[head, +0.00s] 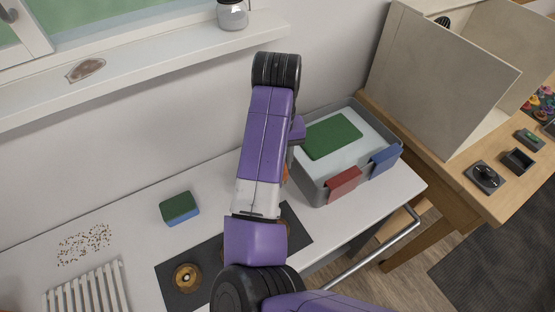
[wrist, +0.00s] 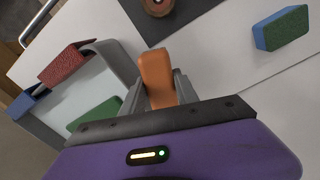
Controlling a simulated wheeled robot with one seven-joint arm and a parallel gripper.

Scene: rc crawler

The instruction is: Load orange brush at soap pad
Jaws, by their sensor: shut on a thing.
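My gripper (wrist: 158,90) is shut on the orange brush (wrist: 156,68), whose block-like orange end sticks out past the fingers in the wrist view. In the head view my arm hides most of it; only a sliver of orange (head: 285,174) shows beside the arm. A flat green pad (head: 333,136), probably the soap pad, lies in a grey tray (head: 314,190) to the right of the gripper. In the wrist view the green pad (wrist: 95,114) is left of the brush, partly hidden by the gripper. The brush appears apart from the pad.
A red piece (head: 344,184) and a blue piece (head: 384,160) sit on the tray's front rim. A green-and-blue sponge (head: 180,207) lies on the white table. A dark mat (head: 168,272) holds brass-coloured round parts (head: 187,277). A white rack (head: 90,291) is at lower left.

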